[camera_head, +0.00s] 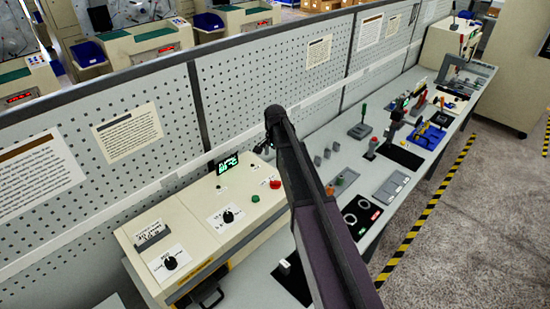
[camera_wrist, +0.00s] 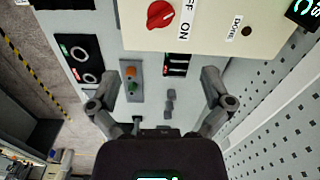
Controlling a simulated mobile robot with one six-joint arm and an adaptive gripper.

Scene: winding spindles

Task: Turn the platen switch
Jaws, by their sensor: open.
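A red rotary knob (camera_wrist: 161,14) with OFF and ON lettering sits on the cream control box (camera_wrist: 215,35) at the top of the wrist view. No platen label is legible, so I cannot confirm which control is the platen switch. In the head view the cream box (camera_head: 150,235) carries a red control (camera_head: 275,184), a green button (camera_head: 255,198) and two black knobs, one in the middle (camera_head: 228,216) and one at the left (camera_head: 172,262). My gripper (camera_wrist: 161,80) is open and empty, its fingers apart from the knob. My arm mostly hides it in the head view.
A green-lit display (camera_head: 228,165) stands at the box's back edge. A perforated panel (camera_head: 260,90) rises behind the bench. To the right are a grey box with orange and green buttons (camera_wrist: 131,80), a black panel with two dials (camera_wrist: 80,60), and small fixtures.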

